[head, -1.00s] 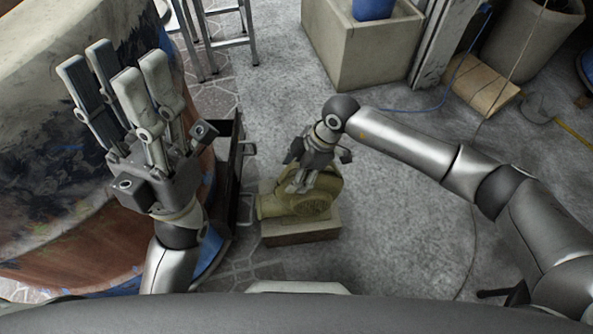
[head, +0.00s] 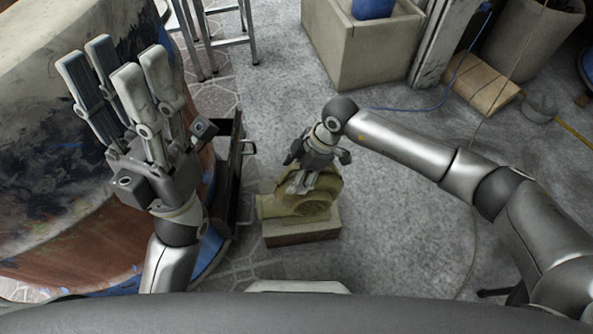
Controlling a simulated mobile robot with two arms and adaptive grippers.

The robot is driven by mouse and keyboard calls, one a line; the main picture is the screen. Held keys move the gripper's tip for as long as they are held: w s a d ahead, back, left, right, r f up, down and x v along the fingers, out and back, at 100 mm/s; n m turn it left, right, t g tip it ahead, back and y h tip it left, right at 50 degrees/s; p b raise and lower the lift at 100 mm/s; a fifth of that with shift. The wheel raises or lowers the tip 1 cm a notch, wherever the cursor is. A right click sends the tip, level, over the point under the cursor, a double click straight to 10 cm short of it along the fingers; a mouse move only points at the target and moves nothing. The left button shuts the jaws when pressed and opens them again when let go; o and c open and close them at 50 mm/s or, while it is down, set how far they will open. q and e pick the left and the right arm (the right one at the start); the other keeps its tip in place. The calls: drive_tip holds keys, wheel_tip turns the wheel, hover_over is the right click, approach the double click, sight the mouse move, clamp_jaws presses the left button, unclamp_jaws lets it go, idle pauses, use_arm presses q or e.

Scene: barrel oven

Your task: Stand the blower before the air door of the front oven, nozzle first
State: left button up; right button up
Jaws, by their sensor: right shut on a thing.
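The blower (head: 318,204) is a yellow-green rounded housing on a pale block-like base (head: 301,233), low near the floor. Its nozzle (head: 269,206) points left toward the barrel oven. My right gripper (head: 303,183) is shut on the top of the blower and hides part of it. The barrel oven (head: 60,190), large, rounded and paint-worn, fills the left side. Its dark metal air door with a handle (head: 230,170) faces the blower, a short gap away. My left gripper (head: 118,72) is raised in front of the oven with its fingers apart, empty.
A concrete planter (head: 362,55) with a blue object stands at the back. A wooden board (head: 484,84) and a grey bin (head: 532,40) are at back right. A metal ladder-like stand (head: 222,42) is behind the air door. The floor right of the blower is clear, apart from a thin cable.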

drive_tip(key=shift+w+a+r, duration=0.2)
drive_tip(key=shift+r, duration=0.2)
drive_tip(key=o, duration=1.7)
drive_tip(key=shift+s+f, duration=0.1)
drive_tip(key=shift+c, duration=0.2)
drive_tip(key=shift+d+f, duration=0.1)
drive_tip(key=shift+f, duration=0.05)
